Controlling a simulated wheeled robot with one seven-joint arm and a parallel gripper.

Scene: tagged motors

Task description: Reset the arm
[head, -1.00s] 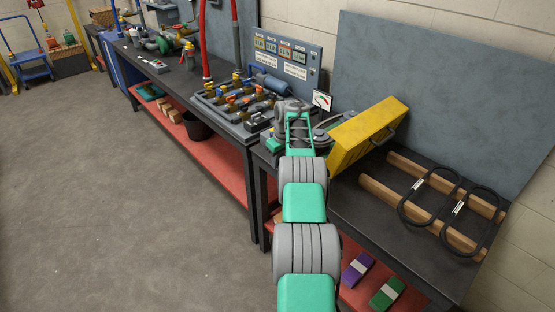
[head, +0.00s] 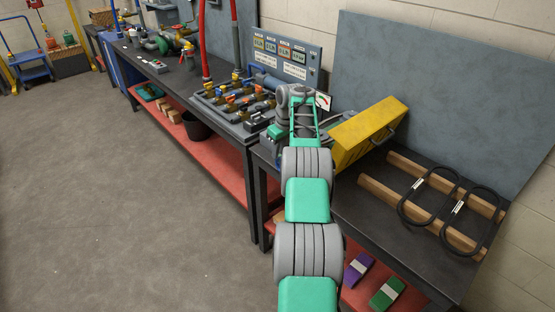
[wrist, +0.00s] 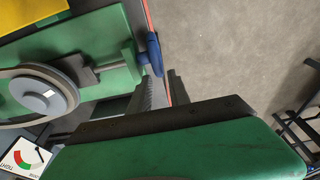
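My arm reaches forward from the bottom of the head view, over the near bench. Its end is beside a green machine with a grey wheel (wrist: 45,95), which sits under an open yellow cover (head: 368,132). My gripper (wrist: 160,75) shows in the wrist view as two dark fingers with a gap between them, apparently empty. The fingertips are close to a blue handle (wrist: 154,52) on the machine's green body; I cannot tell if they touch it. In the head view my own arm hides the fingers and much of the machine.
A gauge card (head: 323,101) stands behind the machine. Two black belts (head: 430,197) lie over wooden bars (head: 398,208) to the right. Valves and pipes (head: 240,100) crowd the bench to the left. A purple box (head: 357,270) and a green box (head: 387,294) lie on the red shelf. The left floor is clear.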

